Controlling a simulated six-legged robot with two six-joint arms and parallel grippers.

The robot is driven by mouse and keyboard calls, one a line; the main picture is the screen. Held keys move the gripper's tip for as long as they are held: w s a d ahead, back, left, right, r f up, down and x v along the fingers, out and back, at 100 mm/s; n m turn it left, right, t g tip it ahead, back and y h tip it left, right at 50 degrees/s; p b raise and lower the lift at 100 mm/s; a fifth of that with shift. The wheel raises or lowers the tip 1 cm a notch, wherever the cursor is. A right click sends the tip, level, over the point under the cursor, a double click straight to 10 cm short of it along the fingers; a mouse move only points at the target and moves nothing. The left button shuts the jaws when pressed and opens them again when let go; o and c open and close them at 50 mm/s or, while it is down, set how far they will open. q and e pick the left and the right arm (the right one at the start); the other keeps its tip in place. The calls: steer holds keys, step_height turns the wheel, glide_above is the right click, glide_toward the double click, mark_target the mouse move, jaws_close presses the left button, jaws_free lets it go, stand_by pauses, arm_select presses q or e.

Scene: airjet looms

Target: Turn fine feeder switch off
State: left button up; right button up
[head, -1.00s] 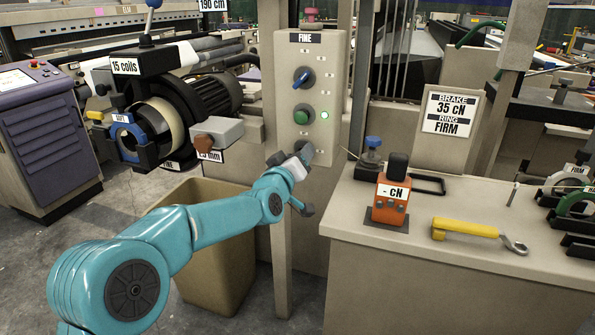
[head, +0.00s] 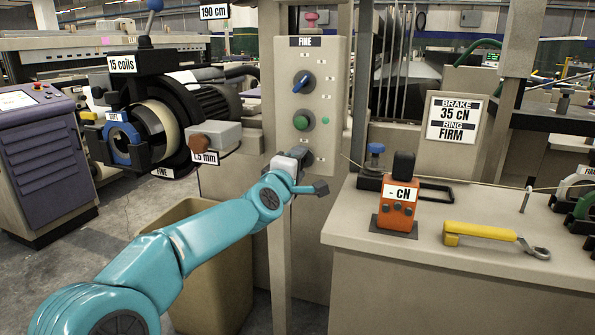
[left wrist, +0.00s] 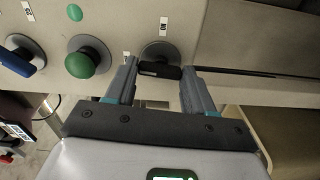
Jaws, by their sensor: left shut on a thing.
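The feeder panel (head: 329,60) marked FINE stands upright in the middle of the head view. Its lowest control, a black switch knob (left wrist: 160,71) on a round grey base, shows in the left wrist view. My left gripper (left wrist: 158,75) is shut on this knob, with one finger at each end of it. In the head view my left gripper (head: 301,157) is at the bottom of the panel and hides most of the switch. The small green lamp (head: 325,120) on the panel looks dull. My right gripper is not in view.
Above the switch are a green button (head: 301,122) and a blue knob (head: 302,82). A yarn feeder (head: 150,130) is at the left. A bench (head: 350,225) at the right carries an orange meter (head: 397,203) and a yellow-handled tool (head: 480,232).

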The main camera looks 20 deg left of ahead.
arm_select(q)
steer(key=shift+n, duration=0.6)
steer(key=o, duration=1)
steer(key=shift+o, duration=0.2)
steer(key=s+b, duration=0.2)
steer(key=s, duration=1.4)
steer(key=shift+s+a, duration=0.15)
steer(key=shift+a, duration=0.15)
